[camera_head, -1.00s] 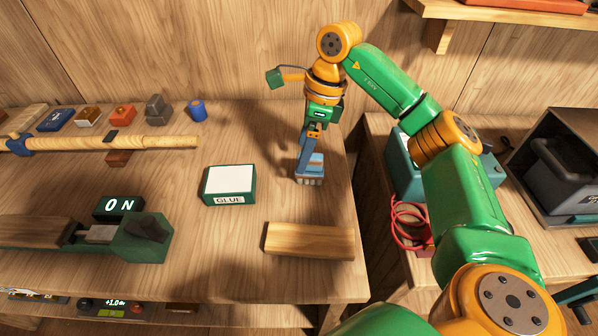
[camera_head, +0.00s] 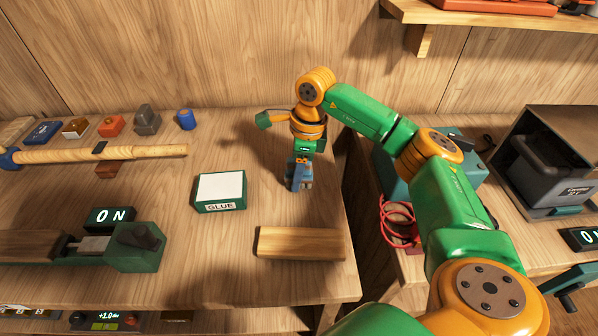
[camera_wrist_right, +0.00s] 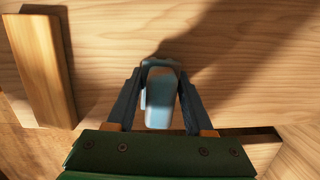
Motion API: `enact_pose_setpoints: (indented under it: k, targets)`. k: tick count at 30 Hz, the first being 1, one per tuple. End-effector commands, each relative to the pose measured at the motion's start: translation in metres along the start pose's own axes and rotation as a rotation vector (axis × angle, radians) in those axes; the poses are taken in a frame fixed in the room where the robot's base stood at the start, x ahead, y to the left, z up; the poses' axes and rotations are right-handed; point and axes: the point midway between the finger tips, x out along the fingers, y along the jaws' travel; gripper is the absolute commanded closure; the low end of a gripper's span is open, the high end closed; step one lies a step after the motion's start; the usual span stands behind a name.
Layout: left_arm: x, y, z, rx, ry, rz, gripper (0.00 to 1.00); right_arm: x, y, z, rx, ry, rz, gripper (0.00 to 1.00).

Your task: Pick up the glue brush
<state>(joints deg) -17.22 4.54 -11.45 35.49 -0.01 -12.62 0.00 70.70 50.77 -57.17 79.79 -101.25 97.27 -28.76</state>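A light blue and grey object, which I take to be the glue brush (camera_wrist_right: 161,100), stands between the two dark fingers of my right gripper (camera_wrist_right: 160,80) in the right wrist view. A narrow gap shows beside its near part; at the fingertips I cannot tell whether they touch it. In the head view my right gripper (camera_head: 299,178) points down over it, near the bench's right edge, and mostly hides it. My left gripper is not in view.
A green box labelled GLUE (camera_head: 221,190) lies left of the gripper. A wooden block (camera_head: 300,243) lies in front of it. A pale rod (camera_head: 130,152) and a green vise-like device (camera_head: 137,247) are further left. Beyond the bench's right edge sits a teal box (camera_head: 395,177).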

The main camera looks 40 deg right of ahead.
Motion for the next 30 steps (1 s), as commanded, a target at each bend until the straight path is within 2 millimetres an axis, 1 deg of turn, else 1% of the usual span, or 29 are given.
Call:
enact_pose_setpoints:
  k: [1,2,8,11,14,16,23,24,27,30]
  targets:
    - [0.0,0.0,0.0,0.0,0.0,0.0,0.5,0.0,0.0,0.0,0.0,0.0,0.0,0.96]
    - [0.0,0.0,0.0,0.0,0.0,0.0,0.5,0.0,0.0,0.0,0.0,0.0,0.0,1.0]
    - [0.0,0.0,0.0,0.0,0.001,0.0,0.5,0.0,0.0,0.0,0.0,0.0,0.0,1.0]
    - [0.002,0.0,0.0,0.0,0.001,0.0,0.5,-0.004,0.0,0.001,0.0,-0.001,-0.001,1.0]
    - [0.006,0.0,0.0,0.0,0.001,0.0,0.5,-0.015,-0.001,0.003,0.0,-0.004,-0.003,1.0]
    - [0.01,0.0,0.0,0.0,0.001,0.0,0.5,-0.031,-0.001,0.006,-0.002,-0.006,-0.004,1.0]
    - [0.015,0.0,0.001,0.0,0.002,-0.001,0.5,-0.089,0.047,0.04,-0.009,-0.005,-0.007,1.0]
    - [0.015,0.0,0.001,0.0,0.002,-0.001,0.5,-0.093,0.059,0.048,-0.011,-0.003,-0.006,1.0]
    - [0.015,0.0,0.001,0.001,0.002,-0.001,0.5,-0.104,0.086,0.063,-0.011,0.0,-0.006,1.0]
    - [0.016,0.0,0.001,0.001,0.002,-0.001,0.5,-0.112,0.105,0.075,-0.008,0.0,-0.004,1.0]
